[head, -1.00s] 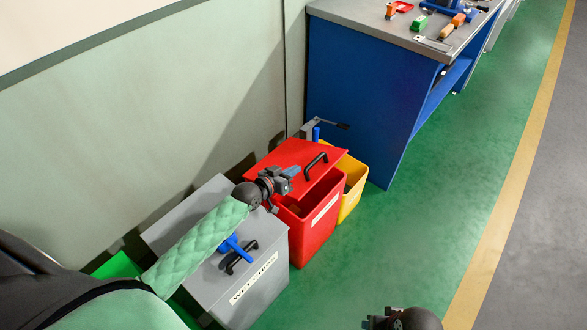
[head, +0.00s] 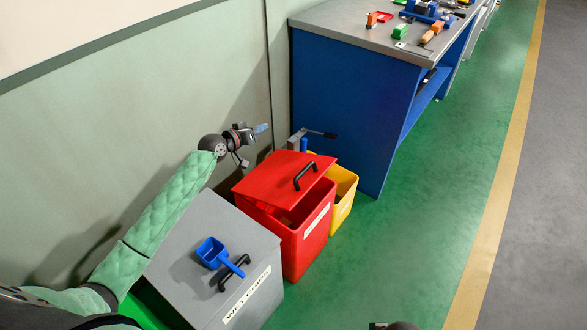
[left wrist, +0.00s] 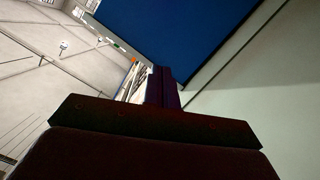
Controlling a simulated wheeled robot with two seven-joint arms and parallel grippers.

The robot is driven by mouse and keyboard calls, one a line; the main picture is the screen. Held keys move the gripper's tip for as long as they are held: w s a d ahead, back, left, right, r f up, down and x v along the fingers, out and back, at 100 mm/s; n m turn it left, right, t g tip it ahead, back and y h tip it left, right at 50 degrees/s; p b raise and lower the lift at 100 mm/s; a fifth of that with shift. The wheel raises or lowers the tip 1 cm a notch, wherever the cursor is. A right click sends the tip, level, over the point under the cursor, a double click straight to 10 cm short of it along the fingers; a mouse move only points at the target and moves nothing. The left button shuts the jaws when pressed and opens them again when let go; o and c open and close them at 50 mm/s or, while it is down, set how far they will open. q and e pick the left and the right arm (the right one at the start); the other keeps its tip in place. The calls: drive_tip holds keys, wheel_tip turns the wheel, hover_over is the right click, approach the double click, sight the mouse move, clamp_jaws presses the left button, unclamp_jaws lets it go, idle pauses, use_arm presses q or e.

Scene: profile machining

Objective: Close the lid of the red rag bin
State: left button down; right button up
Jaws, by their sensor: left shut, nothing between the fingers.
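The red rag bin (head: 308,242) stands on the green floor, with a label on its front. Its red lid (head: 268,180) has a black handle (head: 305,176). The lid sits tilted over the bin, with a dark gap showing under its front left edge. My left gripper (head: 261,128) is shut and empty, in the air beyond the lid's back left edge near the wall, apart from the lid. In the left wrist view its dark fingers (left wrist: 161,88) point towards a blue surface. Only a dark bit of my right arm's end (head: 392,326) shows at the bottom edge; its fingers are hidden.
A grey bin (head: 205,235) with a blue scoop (head: 212,252) on its lid stands left of the red bin. A yellow bin (head: 343,200) stands right of it. A blue workbench (head: 345,100) is behind, and a pale wall (head: 130,120) runs at left. The green floor at right is clear.

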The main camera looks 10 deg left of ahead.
use_arm(q)
drive_tip(key=s+d+f+g+h, duration=0.1)
drive_tip(key=s+f+g+h, duration=0.4)
drive_tip(key=g, duration=0.3)
drive_tip(key=shift+n+y, duration=0.3)
drive_tip(key=shift+y, duration=0.1)
drive_tip(key=s+p+x, duration=0.1)
drive_tip(key=x, duration=0.3)
drive_tip(key=p+x, duration=0.1)
drive_tip(key=x, duration=0.3)
drive_tip(key=s+d+p+x, duration=0.1)
drive_tip(key=x, duration=0.2)
drive_tip(key=shift+s+d+f, duration=0.2)
drive_tip(key=shift+d+f, duration=0.1)
drive_tip(key=shift+f, duration=0.25)
drive_tip(key=shift+s+d+f+p, duration=0.15)
drive_tip(key=shift+d+f+p, duration=0.15)
drive_tip(key=shift+d+f, duration=0.15)
use_arm(e)
drive_tip(key=shift+m, duration=0.3)
drive_tip(key=shift+d+r, duration=0.4)
drive_tip(key=shift+r, duration=0.4)
drive_tip(key=shift+d+r, duration=0.35)
drive_tip(key=shift+r, duration=0.45)
drive_tip(key=shift+d+r, duration=0.4)
drive_tip(key=shift+r, duration=0.4)
drive_tip(key=shift+f, duration=0.1)
